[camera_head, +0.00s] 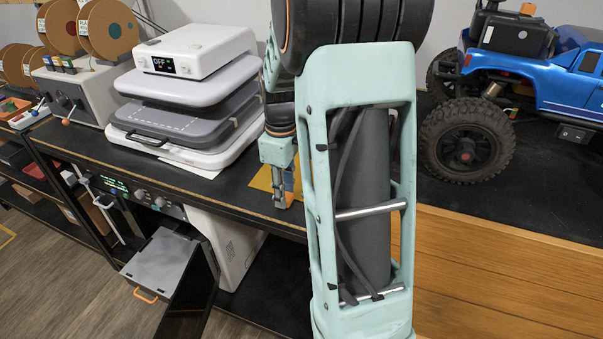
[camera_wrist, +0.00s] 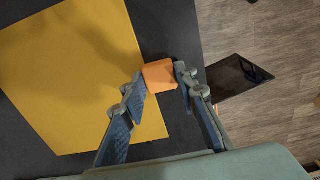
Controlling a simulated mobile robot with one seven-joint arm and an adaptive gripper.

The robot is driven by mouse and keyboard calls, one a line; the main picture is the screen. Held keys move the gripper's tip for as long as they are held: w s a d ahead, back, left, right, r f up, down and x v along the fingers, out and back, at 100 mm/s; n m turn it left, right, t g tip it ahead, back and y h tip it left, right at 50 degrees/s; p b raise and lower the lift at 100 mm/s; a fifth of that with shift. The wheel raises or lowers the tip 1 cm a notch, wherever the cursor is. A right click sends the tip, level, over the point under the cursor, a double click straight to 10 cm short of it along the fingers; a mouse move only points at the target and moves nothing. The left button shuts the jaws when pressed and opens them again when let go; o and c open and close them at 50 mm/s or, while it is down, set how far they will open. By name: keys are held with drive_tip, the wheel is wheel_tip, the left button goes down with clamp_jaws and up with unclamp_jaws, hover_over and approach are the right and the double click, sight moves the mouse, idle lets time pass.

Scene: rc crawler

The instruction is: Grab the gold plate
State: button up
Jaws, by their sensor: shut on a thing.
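The gold plate (camera_wrist: 72,75) is a flat yellow sheet lying on the dark bench top. In the head view it shows partly, behind my gripper and arm (camera_head: 262,181). My gripper (camera_wrist: 160,80) is at the plate's right edge in the wrist view, with its fingertips closed on the sides of a small orange block (camera_wrist: 160,75). The block overlaps the plate's edge; I cannot tell whether it is fixed to the plate. In the head view my gripper (camera_head: 284,193) points down at the bench's front edge, and the block is mostly hidden.
A white and grey press (camera_head: 190,100) stands left of my gripper on the bench. A blue RC crawler (camera_head: 540,75) stands at the right on a dark mat. A dark flat panel (camera_wrist: 236,76) is lower down, beyond the bench edge. Open floor lies at the front left.

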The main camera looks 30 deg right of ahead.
clamp_jaws()
drive_tip(key=shift+r, duration=0.15)
